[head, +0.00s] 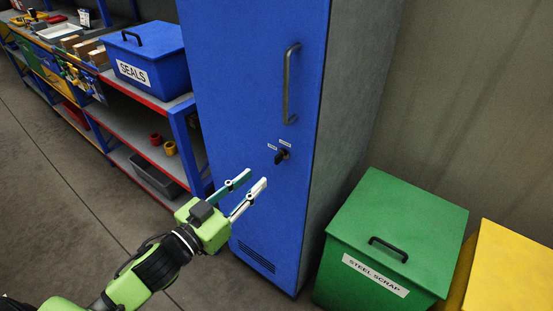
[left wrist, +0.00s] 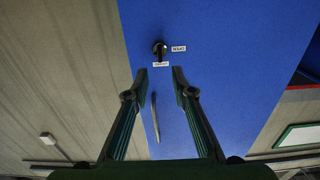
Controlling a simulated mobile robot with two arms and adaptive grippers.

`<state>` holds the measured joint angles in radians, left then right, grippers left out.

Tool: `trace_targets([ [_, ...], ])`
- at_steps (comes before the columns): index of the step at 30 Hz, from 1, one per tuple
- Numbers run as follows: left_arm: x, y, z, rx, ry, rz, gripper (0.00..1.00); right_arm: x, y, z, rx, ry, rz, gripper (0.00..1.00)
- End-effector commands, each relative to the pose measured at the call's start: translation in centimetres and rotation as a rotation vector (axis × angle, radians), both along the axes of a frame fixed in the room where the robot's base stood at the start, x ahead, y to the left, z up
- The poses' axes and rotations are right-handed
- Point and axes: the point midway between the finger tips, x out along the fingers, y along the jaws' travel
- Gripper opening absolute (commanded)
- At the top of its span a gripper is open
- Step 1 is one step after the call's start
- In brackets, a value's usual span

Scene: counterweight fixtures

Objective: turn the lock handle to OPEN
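The blue locker (head: 250,110) stands upright with its door shut. Its small black lock handle (head: 282,156) sits on the door below the long grey door pull (head: 290,84), with two small white labels beside it. In the left wrist view the lock handle (left wrist: 159,48) is ahead of and between my fingertips, with the labels next to it, too small to read. My left gripper (head: 256,181) is open and empty, in front of the door, lower left of the handle and apart from it. My right gripper is not in view.
A green STEEL SCRAP bin (head: 392,235) stands right of the locker, with a yellow bin (head: 510,270) beyond it. On the left, shelving (head: 130,125) holds a blue SEALS box (head: 146,60) and small parts. Open floor (head: 60,190) lies in front.

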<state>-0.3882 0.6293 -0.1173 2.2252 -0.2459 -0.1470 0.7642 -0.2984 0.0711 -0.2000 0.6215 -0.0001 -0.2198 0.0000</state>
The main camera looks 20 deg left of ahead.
Motion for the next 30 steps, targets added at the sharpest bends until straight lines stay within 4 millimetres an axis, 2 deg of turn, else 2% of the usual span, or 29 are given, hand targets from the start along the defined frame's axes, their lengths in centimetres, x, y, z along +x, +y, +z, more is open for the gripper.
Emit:
trace_targets([
  [9, 5.2, -1.8, 0.3, 0.0, -0.002, 0.002, 0.24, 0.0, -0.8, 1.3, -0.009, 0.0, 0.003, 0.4],
  [15, 7.7, -2.8, 0.2, 0.0, -0.001, 0.001, 0.24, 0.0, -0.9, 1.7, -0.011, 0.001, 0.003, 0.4],
  [21, 8.7, -3.2, 0.0, 0.001, 0.001, 0.001, 0.24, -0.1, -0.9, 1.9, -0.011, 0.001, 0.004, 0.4],
  [29, 8.8, -3.2, 0.0, 0.001, 0.001, 0.001, 0.24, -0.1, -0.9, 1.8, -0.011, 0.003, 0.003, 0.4],
  [30, 8.8, -3.2, 0.0, 0.001, 0.001, 0.001, 0.16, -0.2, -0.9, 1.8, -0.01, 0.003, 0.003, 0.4],
])
